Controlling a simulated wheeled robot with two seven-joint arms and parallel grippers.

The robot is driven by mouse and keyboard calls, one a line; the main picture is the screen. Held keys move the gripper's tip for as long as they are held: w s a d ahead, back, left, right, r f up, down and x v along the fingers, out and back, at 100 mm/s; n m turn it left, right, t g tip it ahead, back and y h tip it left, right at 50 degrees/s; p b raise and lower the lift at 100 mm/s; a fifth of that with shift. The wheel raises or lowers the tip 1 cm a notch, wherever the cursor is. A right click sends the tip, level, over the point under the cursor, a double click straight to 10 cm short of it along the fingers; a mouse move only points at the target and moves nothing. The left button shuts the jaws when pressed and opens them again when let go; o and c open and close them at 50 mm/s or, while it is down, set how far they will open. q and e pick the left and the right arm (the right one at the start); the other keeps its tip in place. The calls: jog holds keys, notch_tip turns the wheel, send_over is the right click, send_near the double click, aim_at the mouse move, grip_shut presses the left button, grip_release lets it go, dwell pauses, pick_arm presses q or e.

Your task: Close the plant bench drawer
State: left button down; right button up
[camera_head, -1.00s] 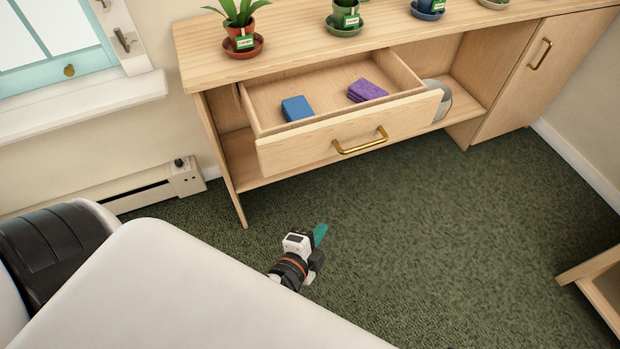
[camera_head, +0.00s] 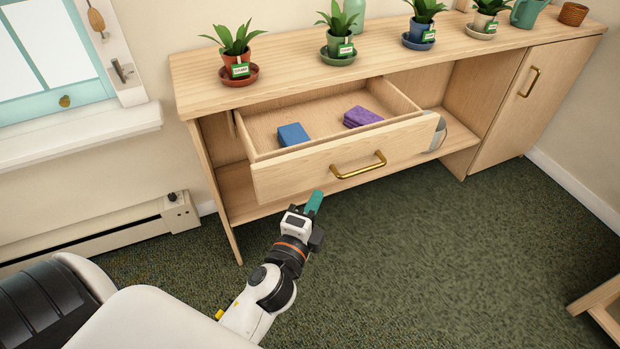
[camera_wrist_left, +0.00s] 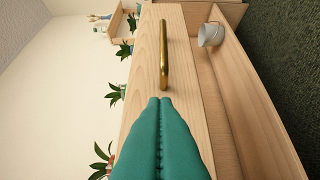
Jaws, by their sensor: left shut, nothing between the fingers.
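The plant bench (camera_head: 222,182) stands against the wall with its wooden drawer (camera_head: 285,175) pulled out. A brass bar handle (camera_head: 358,166) is on the drawer front. A blue block (camera_head: 293,134) and a purple folded cloth (camera_head: 362,117) lie inside the drawer. My left gripper (camera_head: 314,201), with teal fingers, is shut and empty just in front of the drawer front's lower part, left of the handle. In the left wrist view the shut fingers (camera_wrist_left: 160,135) point along the drawer front toward the brass handle (camera_wrist_left: 163,55). Whether they touch the front cannot be told. My right gripper is out of view.
Several potted plants on saucers, such as one in a red pot (camera_head: 238,68), stand on the bench top. A cabinet door (camera_head: 515,100) is at the right. A wooden piece (camera_head: 600,300) sits at the lower right. Green carpet in front is clear.

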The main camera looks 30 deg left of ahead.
aim_at(316, 169)
pick_arm(q)
jog(key=shift+w+a, duration=0.85)
jog(key=shift+w, duration=0.3)
jog(key=shift+w+a, duration=0.85)
jog(key=shift+w, duration=0.25)
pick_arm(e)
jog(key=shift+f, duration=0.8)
